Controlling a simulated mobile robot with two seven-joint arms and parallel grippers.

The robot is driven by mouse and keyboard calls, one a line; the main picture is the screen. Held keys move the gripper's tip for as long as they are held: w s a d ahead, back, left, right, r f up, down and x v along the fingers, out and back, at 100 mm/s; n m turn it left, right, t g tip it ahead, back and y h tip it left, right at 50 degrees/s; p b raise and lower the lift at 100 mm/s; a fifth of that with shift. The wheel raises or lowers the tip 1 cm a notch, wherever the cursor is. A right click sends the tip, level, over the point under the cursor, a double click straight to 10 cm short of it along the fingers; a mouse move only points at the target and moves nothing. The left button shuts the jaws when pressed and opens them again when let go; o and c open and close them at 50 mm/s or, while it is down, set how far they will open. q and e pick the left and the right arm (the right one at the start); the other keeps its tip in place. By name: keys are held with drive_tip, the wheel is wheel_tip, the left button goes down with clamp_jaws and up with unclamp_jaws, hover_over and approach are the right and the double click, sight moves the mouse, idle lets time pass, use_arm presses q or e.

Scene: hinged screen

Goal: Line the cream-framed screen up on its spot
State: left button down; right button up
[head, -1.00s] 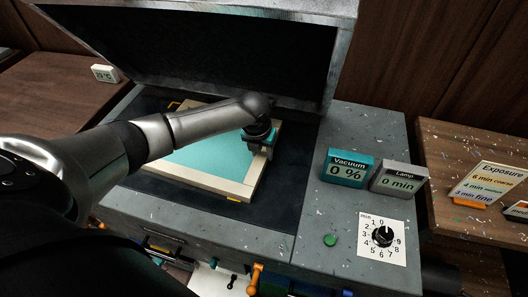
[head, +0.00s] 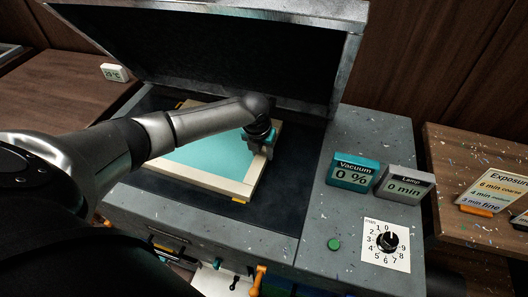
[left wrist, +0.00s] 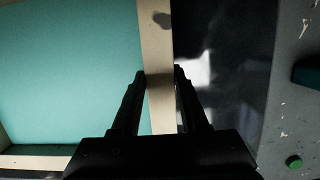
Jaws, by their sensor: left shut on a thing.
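The cream-framed screen (head: 205,160), with a teal mesh, lies on the dark bed (head: 290,190) under the raised lid. In the left wrist view its right frame bar (left wrist: 155,35) runs up the middle, with teal mesh to its left and dark bed to its right. My left gripper (head: 262,148) is shut on that right bar, one finger on each side of it. The fingers also show in the left wrist view (left wrist: 160,78). An orange mark (head: 181,104) shows by the screen's far left corner. My arm hides part of the mesh and the left side. My right gripper is out of view.
The open lid (head: 220,50) stands over the bed. On the grey top to the right are the Vacuum display (head: 353,172) reading 0 %, the Lamp display (head: 404,186) reading 0 min, a dial (head: 388,241) and a green button (head: 334,244). Dark bed is bare right of the screen.

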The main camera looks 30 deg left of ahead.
use_arm(q)
drive_tip(key=shift+s+a, duration=0.1)
drive_tip(key=shift+a, duration=1.35)
idle(0.4)
drive_tip(key=shift+c, duration=1.7)
unclamp_jaws()
drive_tip(key=shift+d, duration=0.1)
drive_tip(key=shift+c, duration=0.4)
wheel_tip(320, 180, up, 7)
drive_tip(key=p, duration=0.7)
